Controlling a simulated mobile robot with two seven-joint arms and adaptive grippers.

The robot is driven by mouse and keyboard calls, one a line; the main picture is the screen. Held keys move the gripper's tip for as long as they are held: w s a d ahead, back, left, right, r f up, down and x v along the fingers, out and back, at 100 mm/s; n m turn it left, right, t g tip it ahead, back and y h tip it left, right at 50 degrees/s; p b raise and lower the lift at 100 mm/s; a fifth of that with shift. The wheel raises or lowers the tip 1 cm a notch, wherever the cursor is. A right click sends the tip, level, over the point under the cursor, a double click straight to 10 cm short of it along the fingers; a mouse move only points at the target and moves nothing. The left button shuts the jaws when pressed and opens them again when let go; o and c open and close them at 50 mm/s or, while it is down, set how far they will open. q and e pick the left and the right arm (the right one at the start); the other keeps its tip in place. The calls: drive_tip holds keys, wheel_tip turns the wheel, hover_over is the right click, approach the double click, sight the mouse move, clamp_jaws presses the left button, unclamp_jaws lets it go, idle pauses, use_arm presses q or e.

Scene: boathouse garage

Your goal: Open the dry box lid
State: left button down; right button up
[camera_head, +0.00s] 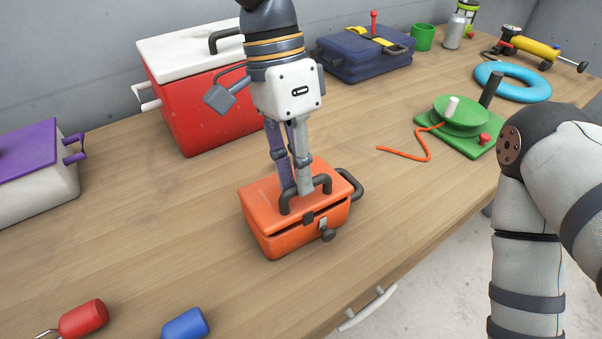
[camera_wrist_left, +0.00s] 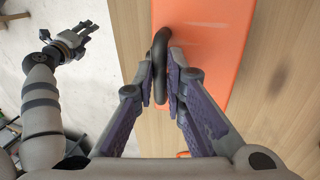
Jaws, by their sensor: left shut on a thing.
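The orange dry box (camera_head: 290,232) stands on the wooden bench in the head view, its lid (camera_head: 262,203) down or nearly so. A dark arched handle (camera_head: 322,181) rises from the lid top. A dark latch (camera_head: 328,235) shows at the front. My left gripper (camera_head: 297,190) points down over the box and is shut on the handle. In the left wrist view, the handle (camera_wrist_left: 161,50) lies between the fingertips (camera_wrist_left: 162,85), above the orange lid (camera_wrist_left: 205,50). My right gripper (camera_wrist_left: 75,40) shows small in the left wrist view, away from the box; its finger state is unclear.
A red cooler (camera_head: 208,110) stands behind the box and a purple-lidded box (camera_head: 40,175) to the left. A green reel (camera_head: 460,125) with orange cord lies right. Red (camera_head: 84,319) and blue (camera_head: 185,325) items lie in front. Bare bench surrounds the orange box.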

use_arm(q)
drive_tip(key=shift+w, duration=0.1)
use_arm(e)
drive_tip(key=shift+s+f, duration=0.1)
drive_tip(key=shift+f, duration=0.05)
use_arm(q)
drive_tip(key=shift+w+a+r+g+h+b, duration=0.2)
drive_tip(key=shift+w+a+g+h+b, duration=0.15)
drive_tip(key=shift+g, duration=0.25)
drive_tip(key=shift+r, duration=0.25)
use_arm(e)
drive_tip(key=shift+s+f, duration=0.3)
drive_tip(key=shift+s, duration=0.05)
use_arm(q)
drive_tip(key=shift+w+a+r+g+h+b, duration=0.1)
drive_tip(key=shift+w+a+g+h+b, duration=0.15)
drive_tip(key=shift+w+g+h+b, duration=0.25)
drive_tip(key=shift+r+g, duration=0.25)
drive_tip(key=shift+g, duration=0.05)
use_arm(e)
drive_tip(key=shift+s+f+g, duration=0.4)
drive_tip(key=shift+s+f, duration=0.15)
